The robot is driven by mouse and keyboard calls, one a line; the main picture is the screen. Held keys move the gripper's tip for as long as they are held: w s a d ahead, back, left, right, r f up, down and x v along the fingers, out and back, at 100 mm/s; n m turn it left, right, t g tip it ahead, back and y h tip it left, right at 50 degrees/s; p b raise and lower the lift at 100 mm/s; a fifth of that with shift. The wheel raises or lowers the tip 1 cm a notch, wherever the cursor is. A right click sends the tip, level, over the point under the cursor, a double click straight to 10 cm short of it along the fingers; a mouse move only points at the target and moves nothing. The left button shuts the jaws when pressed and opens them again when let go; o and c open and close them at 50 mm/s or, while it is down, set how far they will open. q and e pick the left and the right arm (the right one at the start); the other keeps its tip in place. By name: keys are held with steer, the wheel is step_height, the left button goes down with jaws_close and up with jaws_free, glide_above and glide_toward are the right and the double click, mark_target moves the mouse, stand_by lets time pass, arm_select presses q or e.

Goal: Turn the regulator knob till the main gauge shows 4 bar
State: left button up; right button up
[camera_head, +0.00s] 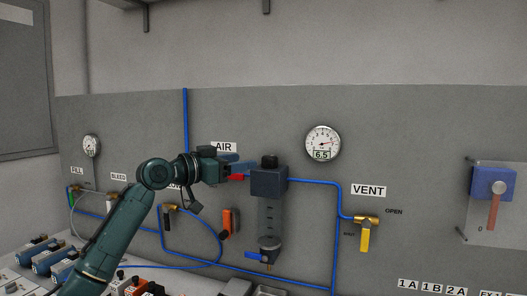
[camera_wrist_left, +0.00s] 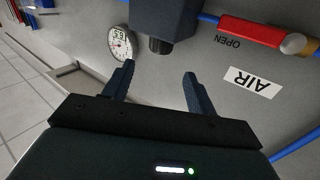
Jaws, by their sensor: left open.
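The main gauge (camera_head: 323,143) is round and white on the grey wall panel, with a digital readout of 6.5. It also shows, turned round, in the left wrist view (camera_wrist_left: 120,43). The regulator (camera_head: 269,183) is a dark block with a clear bowl below it. Its black knob (camera_head: 269,160) is on top; in the left wrist view the knob (camera_wrist_left: 160,46) lies beyond the fingertips, roughly between their lines. My left gripper (camera_head: 240,163) is open and empty, left of the knob and apart from it; its two fingers (camera_wrist_left: 157,76) point towards the knob. My right gripper is not in view.
A red AIR valve handle (camera_wrist_left: 250,32) sits close beside the regulator on the blue pipe. A yellow VENT handle (camera_head: 365,240) hangs to the right, and a smaller gauge (camera_head: 91,145) is at far left. Blue hoses cross the panel below my arm.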

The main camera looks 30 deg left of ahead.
mark_target(264, 158)
arm_select(q)
steer(key=p+x, duration=0.2)
steer(key=x, duration=0.6)
steer(key=shift+p, duration=0.3)
steer(key=shift+c, duration=0.3)
steer(key=shift+f, duration=0.1)
steer(key=c, duration=0.9)
